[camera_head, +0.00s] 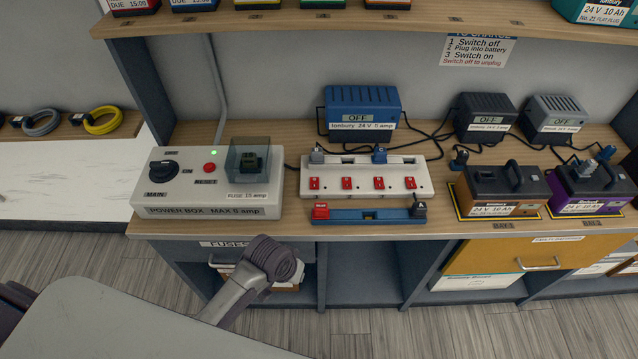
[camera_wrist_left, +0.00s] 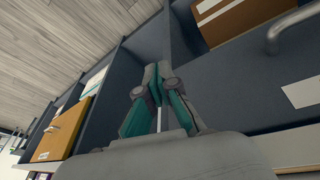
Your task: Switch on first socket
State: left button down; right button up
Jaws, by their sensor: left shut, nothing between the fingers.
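The white socket strip (camera_head: 365,165) lies on the bench with a row of red switches along its front. The leftmost switch (camera_head: 315,183) sits below a grey plug (camera_head: 317,155) in the first socket. A blue plug (camera_head: 380,153) marked C is in the third socket. I cannot tell the switch positions. My left arm (camera_head: 270,262) is in front of the bench edge, below and left of the strip; its fingers cannot be made out there. In the left wrist view my left gripper (camera_wrist_left: 156,78) is shut and empty, in front of the grey under-bench compartments. My right gripper is not in view.
A power box (camera_head: 210,182) with a lit green lamp stands left of the strip. A blue bar (camera_head: 365,217) with a black plug lies in front of it. Chargers, the blue one (camera_head: 362,110) reading OFF, stand behind; two batteries (camera_head: 500,190) are at right. An upper shelf (camera_head: 300,22) overhangs.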

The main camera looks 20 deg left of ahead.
aim_at(314, 185)
pick_arm(q)
notch_tip(314, 185, up, 10)
jog(key=d, duration=0.3)
jog(key=shift+n, duration=0.4)
jog(key=w+r, duration=0.2)
jog(key=w, duration=0.1)
jog(key=w+r, duration=0.2)
jog(key=w, duration=0.1)
jog(key=w+d+r, duration=0.1)
jog(key=w+r, duration=0.1)
jog(key=w, duration=0.1)
jog(key=shift+w+r+b, duration=0.2)
jog(key=shift+w+b, duration=0.15)
jog(key=shift+w, duration=0.05)
jog(key=w+a+r+n+y, duration=0.2)
jog(key=w+a+r+n, duration=0.1)
jog(key=w+r, duration=0.5)
notch_tip(314, 185, up, 3)
jog(key=shift+w+a+f+g, duration=0.2)
jog(key=shift+a+g, duration=0.1)
jog(key=shift+a, duration=0.5)
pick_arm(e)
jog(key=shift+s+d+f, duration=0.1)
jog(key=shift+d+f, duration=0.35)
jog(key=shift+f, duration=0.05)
